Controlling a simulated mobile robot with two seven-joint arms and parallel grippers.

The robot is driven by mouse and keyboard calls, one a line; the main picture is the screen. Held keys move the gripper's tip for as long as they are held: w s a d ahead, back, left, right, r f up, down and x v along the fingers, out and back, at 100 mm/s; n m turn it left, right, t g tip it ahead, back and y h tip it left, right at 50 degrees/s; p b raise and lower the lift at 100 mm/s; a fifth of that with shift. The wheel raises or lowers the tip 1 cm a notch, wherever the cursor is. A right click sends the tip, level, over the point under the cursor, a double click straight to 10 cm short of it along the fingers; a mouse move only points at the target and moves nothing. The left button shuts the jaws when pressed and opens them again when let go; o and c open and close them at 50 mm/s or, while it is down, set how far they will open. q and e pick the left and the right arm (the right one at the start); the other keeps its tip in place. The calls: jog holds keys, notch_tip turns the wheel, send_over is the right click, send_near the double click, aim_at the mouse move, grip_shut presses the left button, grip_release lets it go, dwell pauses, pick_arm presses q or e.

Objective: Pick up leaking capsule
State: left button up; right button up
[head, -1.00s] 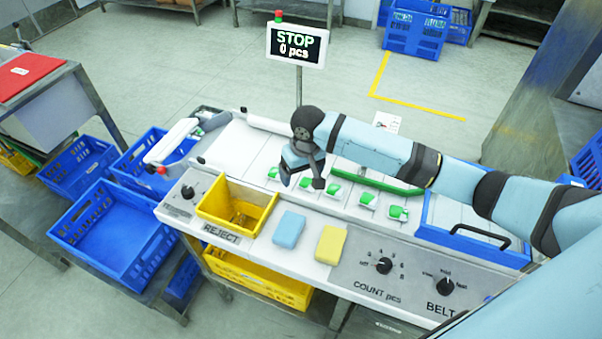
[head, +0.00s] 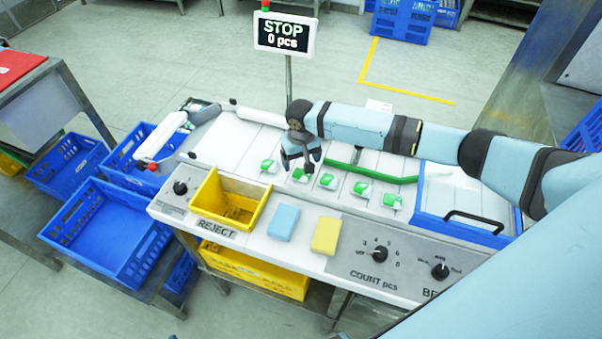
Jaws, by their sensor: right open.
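Several green-and-white capsules lie in a row on the white belt, including one at the left end (head: 268,166), one under my gripper (head: 300,176), one just right of it (head: 327,181), and two further right (head: 361,188) (head: 392,200). I cannot tell which one leaks. My right gripper (head: 301,167) points down, open and empty, close above the second capsule from the left. Its fingers are small and dark, and I cannot tell whether they touch that capsule. My left gripper is not in view.
A yellow REJECT bin (head: 232,200) is set in the front panel. Beside it lie a blue block (head: 283,222) and a yellow block (head: 327,235). A blue tray with a black handle (head: 465,228) stands at right. The display (head: 284,34) reads STOP, 0 pcs.

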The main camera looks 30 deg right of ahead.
aim_at(301, 173)
jog(key=f, duration=0.4)
jog(key=shift+s+a+f, duration=0.15)
jog(key=shift+s+a, duration=0.05)
jog(key=shift+s, duration=0.15)
jog(key=shift+c, duration=0.5)
jog(key=c, duration=0.9)
